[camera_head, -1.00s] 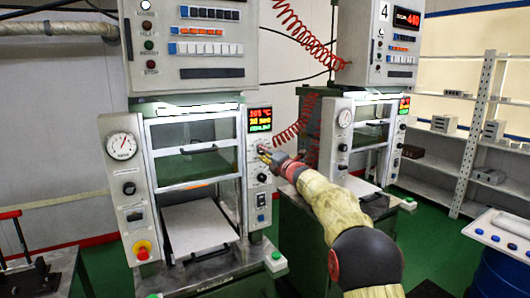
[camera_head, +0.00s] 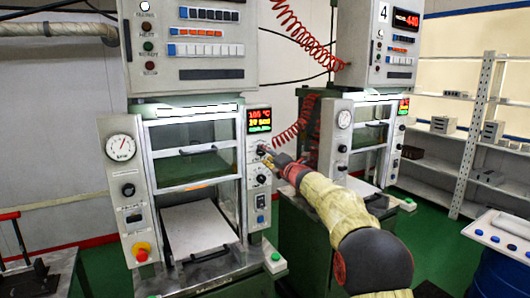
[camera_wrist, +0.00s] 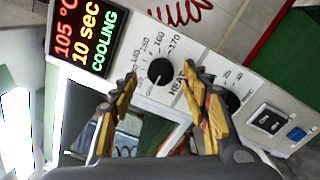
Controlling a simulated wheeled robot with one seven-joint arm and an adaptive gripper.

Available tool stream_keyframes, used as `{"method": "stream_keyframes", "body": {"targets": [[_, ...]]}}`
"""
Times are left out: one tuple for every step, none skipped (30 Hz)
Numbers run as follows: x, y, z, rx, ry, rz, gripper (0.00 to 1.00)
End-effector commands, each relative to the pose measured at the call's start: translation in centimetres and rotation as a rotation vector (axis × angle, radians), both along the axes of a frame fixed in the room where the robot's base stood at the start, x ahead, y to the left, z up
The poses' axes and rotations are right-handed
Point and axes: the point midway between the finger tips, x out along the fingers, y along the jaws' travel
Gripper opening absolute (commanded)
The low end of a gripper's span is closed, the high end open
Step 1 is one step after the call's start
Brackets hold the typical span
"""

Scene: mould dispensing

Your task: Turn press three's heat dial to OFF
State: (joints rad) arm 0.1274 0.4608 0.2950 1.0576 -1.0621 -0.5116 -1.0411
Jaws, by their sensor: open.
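The heat dial (camera_wrist: 160,71) is a round black knob on press three's light grey panel. In the wrist view, a HEAT label and temperature numbers surround it; I cannot read its pointer setting. My gripper (camera_wrist: 159,73) is open, with one worn yellow-and-black finger on each side of the dial in the picture. I see no clear contact, and the depth gap cannot be told. In the head view my gripper (camera_head: 265,152) is at the panel's right column, partly covering the dial. The display (camera_wrist: 88,38) above the dial reads 105 °C, 10 sec and COOLING.
A second black dial (camera_wrist: 231,100) sits close beside the right finger. Beyond it are an ON/OFF switch (camera_wrist: 269,120) and a blue part (camera_wrist: 296,134). A red coiled hose (camera_head: 292,130) hangs behind my gripper. Press four (camera_head: 345,145) stands to the right.

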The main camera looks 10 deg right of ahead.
Motion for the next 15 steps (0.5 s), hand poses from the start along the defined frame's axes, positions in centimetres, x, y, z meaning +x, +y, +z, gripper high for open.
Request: {"method": "stream_keyframes", "body": {"targets": [[-0.8,-0.3,0.2,0.0,-0.001,-0.002,0.47],[-1.2,-0.5,0.1,0.001,0.0,-0.002,0.47],[-1.8,-0.6,0.2,0.0,-0.001,-0.002,0.47],[-2.3,-0.7,0.2,-0.001,-0.001,-0.002,0.47],[-2.7,-0.9,0.1,0.0,0.0,-0.001,0.47],[-3.3,-1.1,0.1,0.002,-0.001,-0.001,0.47],[-3.8,-1.2,0.1,0.001,-0.001,-0.003,0.47],[-4.3,-1.4,0.1,0.001,-0.001,-0.003,0.47],[-4.9,-1.6,0.0,-0.001,-0.001,-0.002,0.47],[-5.4,-1.8,0.0,0.001,-0.002,-0.002,0.47],[-5.8,-1.9,0.1,0.001,-0.002,-0.002,0.47],[-6.4,-2.1,0.0,0.001,-0.001,-0.003,0.47],[-6.8,-2.2,0.0,0.001,-0.002,-0.002,0.47],[-7.2,-2.3,-0.1,0.001,-0.002,-0.002,0.47],[-7.7,-2.5,0.0,0.0,-0.003,-0.002,0.47]]}}
